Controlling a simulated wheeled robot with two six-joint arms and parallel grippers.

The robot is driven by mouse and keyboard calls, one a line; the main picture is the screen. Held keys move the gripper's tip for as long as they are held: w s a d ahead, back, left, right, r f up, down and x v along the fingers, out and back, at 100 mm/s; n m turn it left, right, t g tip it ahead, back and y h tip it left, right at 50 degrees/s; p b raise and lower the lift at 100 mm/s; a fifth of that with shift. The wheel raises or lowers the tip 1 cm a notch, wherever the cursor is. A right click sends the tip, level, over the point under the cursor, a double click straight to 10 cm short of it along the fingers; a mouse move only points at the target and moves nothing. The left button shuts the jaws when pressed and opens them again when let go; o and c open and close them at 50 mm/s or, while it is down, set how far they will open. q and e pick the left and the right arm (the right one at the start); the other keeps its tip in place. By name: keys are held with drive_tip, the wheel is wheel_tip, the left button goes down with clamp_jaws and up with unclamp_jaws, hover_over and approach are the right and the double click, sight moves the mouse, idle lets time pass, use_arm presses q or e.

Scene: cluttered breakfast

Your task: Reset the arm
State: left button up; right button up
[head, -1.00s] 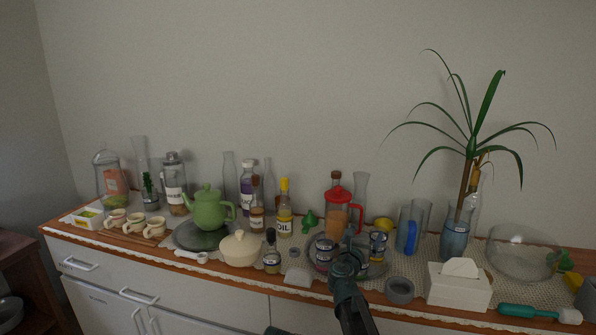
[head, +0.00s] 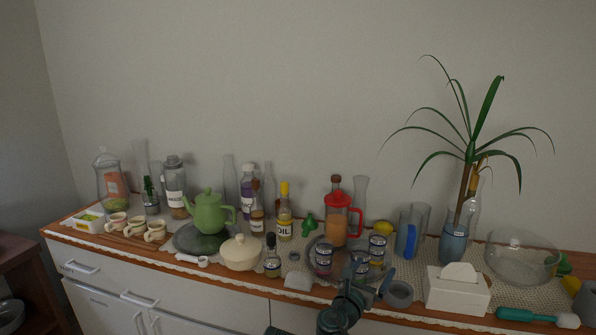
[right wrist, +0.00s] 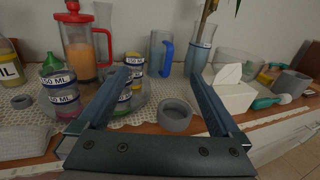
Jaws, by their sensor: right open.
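My right gripper (head: 372,280) is open and empty near the front edge of the sideboard. In the right wrist view its two fingers (right wrist: 158,82) stand wide apart, with a grey round bowl-like piece (right wrist: 174,115) showing beyond them, to the right of centre. Small labelled jars stand on a round clear tray just behind the gripper: one at left (head: 323,256), one in the middle (head: 360,263) and one at right (head: 377,247). The gripper is apart from the left jar; the head view does not settle its gap to the middle one. My left gripper is not seen.
A red-lidded jug (head: 337,220) stands behind the jars. A white tissue box (head: 457,291) is right of the gripper. A cream pot (head: 240,253), green teapot (head: 209,212) and oil bottle (head: 284,213) stand left. A plant vase (head: 453,243) stands behind right. Space above is free.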

drive_tip(key=shift+s+d+f+m+g+h, duration=0.1)
drive_tip(key=shift+s+d+m+g+h, duration=0.75)
drive_tip(key=shift+d, duration=0.3)
drive_tip(key=shift+s+d+m+g+h, duration=0.7)
drive_tip(key=shift+s+d+h, duration=0.2)
drive_tip(key=shift+d, duration=0.25)
